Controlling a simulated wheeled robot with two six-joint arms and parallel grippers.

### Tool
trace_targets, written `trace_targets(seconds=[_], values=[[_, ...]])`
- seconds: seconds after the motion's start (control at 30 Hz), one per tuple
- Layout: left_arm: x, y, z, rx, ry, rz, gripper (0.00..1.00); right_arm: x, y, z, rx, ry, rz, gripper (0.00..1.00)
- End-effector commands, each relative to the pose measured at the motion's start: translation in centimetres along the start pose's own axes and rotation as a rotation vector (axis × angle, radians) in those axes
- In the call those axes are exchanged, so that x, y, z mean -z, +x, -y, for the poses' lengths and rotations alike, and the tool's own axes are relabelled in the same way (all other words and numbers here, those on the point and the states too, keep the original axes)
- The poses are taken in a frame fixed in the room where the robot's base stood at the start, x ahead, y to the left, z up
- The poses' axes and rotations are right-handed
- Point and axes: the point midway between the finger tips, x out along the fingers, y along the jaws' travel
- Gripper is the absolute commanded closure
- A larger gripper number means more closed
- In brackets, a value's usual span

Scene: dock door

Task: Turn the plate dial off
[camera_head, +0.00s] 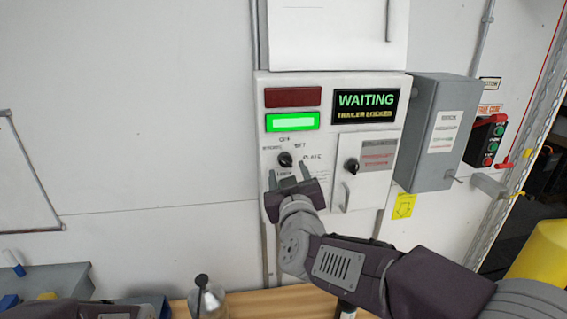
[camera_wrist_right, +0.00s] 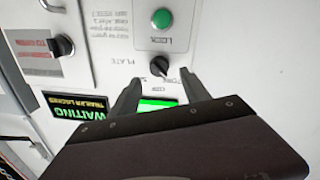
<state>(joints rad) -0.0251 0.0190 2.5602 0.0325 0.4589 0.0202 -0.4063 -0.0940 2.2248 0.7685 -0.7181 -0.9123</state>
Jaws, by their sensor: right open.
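The plate dial (camera_head: 284,159) is a small black knob on the white control panel, with small position words around it and a PLATE label beside it. It also shows in the right wrist view (camera_wrist_right: 159,67), where the picture is turned over. My right gripper (camera_head: 288,174) is open and empty just in front of the panel, its fingertips slightly below the dial in the head view. In the wrist view the two fingers (camera_wrist_right: 160,86) spread on either side near the dial, apart from it. The dial's exact setting is too small to read. Only part of my left arm shows at bottom left.
A green LOCK button (camera_wrist_right: 162,19) is near the dial. A second black knob (camera_head: 351,166) sits on a small door with a handle. A lit green lamp (camera_head: 292,122) and WAITING display (camera_head: 365,106) are above. A grey box (camera_head: 437,130) juts out at right.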

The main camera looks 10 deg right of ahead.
Motion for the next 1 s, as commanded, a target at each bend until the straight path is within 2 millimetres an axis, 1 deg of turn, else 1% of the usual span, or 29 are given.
trace_targets(seconds=[0.03,0.1,0.23,0.37,0.57,0.6,0.67,0.7,0.77,1.0], values=[[0.1,-0.4,0.0,0.000,0.000,0.000,0.45,0.1,1.1,-0.1,-0.002,-0.002,0.004,0.45],[0.1,-0.6,0.0,0.000,0.000,0.000,0.45,0.0,2.5,-0.1,-0.002,-0.001,0.004,0.45],[0.1,-1.0,0.0,0.000,0.000,0.000,0.45,0.1,4.1,-0.1,-0.002,-0.001,0.002,0.45],[0.1,-1.1,0.0,0.000,0.000,0.000,0.45,0.0,4.7,0.0,0.000,0.001,0.001,0.45],[0.1,-1.0,0.0,0.000,0.000,0.000,0.45,0.0,4.7,0.0,0.000,0.001,0.001,0.45],[0.1,-1.0,0.0,0.000,0.000,0.000,0.45,0.0,4.7,0.0,0.000,0.001,0.001,0.56],[0.1,-1.0,0.0,0.000,0.000,0.000,0.45,0.0,4.7,0.0,0.000,0.001,0.001,0.73],[0.1,-1.0,0.0,0.000,0.000,0.000,0.45,0.0,4.7,0.0,0.000,0.000,0.001,0.84],[0.1,-1.0,0.0,0.000,0.000,0.000,0.45,0.0,4.7,0.0,0.001,0.000,0.001,1.00],[0.1,-0.9,0.0,0.000,0.000,0.000,0.45,-0.1,4.7,0.0,0.001,0.012,0.002,1.00]])
